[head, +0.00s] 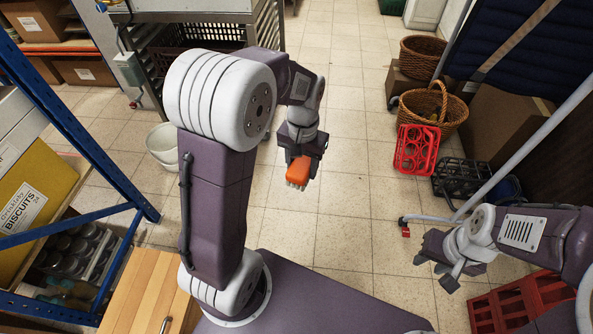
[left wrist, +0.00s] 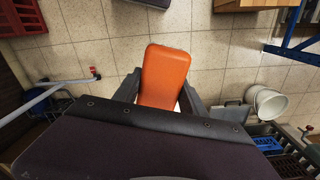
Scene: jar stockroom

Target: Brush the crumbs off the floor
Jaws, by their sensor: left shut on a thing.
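My left gripper (head: 302,160) is shut on an orange brush (head: 299,169), with pale bristles at its lower end. The brush hangs over the tiled floor (head: 343,215); I cannot tell whether the bristles touch it. In the left wrist view the orange back of the brush (left wrist: 165,78) sits between the fingers, with the bristles mostly hidden. No crumbs can be made out on the floor in either view. My right gripper (head: 437,270) is at the lower right, its fingers apart and empty.
A white bucket (head: 162,146) stands at the left by a metal rack. Wicker baskets (head: 434,107), a red crate (head: 415,150) and a dark bottle carrier (head: 462,180) line the right side. A blue shelf frame (head: 75,125) stands at the left. The middle aisle is clear.

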